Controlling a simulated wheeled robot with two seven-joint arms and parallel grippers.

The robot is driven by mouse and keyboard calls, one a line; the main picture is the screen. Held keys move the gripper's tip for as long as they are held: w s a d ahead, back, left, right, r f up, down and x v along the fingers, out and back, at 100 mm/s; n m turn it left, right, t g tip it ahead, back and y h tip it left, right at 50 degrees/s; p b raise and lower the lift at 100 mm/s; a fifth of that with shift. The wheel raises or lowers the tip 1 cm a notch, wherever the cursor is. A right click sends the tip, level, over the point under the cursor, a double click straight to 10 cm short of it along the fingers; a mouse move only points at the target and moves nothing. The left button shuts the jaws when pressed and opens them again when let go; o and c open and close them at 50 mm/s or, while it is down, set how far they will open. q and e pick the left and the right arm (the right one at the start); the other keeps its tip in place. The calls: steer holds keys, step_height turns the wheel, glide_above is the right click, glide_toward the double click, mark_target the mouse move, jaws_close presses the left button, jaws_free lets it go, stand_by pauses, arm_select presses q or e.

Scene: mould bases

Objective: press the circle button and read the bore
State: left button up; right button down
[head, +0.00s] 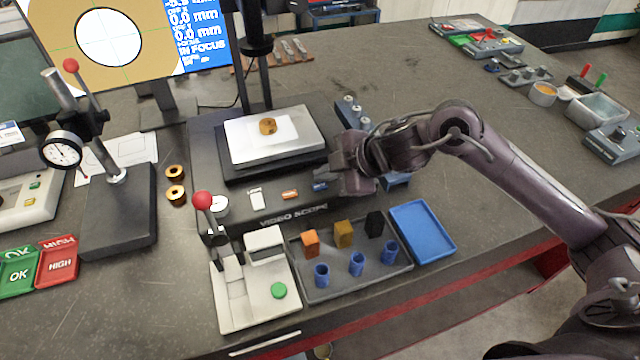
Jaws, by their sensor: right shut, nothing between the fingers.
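The video scope (228,190) stands mid-table with a pale stage (245,148) on it. A small brass piece (268,127) sits on the stage. Small white (256,199), orange (290,194) and blue (320,186) parts line the scope's front; I cannot make out their shapes or any circle mark. The screen (110,38) at upper left shows a white disc with a dark outline, "0.0 mm" and "IN FOCUS". My right gripper (340,179) is shut and empty, low over the scope's front right, close to the blue part. My left gripper is out of view.
A white device with a round green button (279,290) stands at the front. Beside it a grey tray (350,285) holds blocks and blue cups, next to a blue tray (424,230). A dial gauge stand (118,210) is at left.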

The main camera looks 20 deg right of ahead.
mark_target(325, 187)
stand_by(0.6)
steer(key=shift+f, duration=0.45)
steer(key=shift+f+b, duration=0.35)
steer(key=shift+f, duration=0.05)
stand_by(0.4)
steer(key=shift+r, duration=0.1)
steer(key=shift+r+p, duration=0.7)
steer(key=shift+p, duration=0.15)
step_height(325, 187, up, 5)
steer(key=p, duration=0.5)
steer(key=shift+r, duration=0.1)
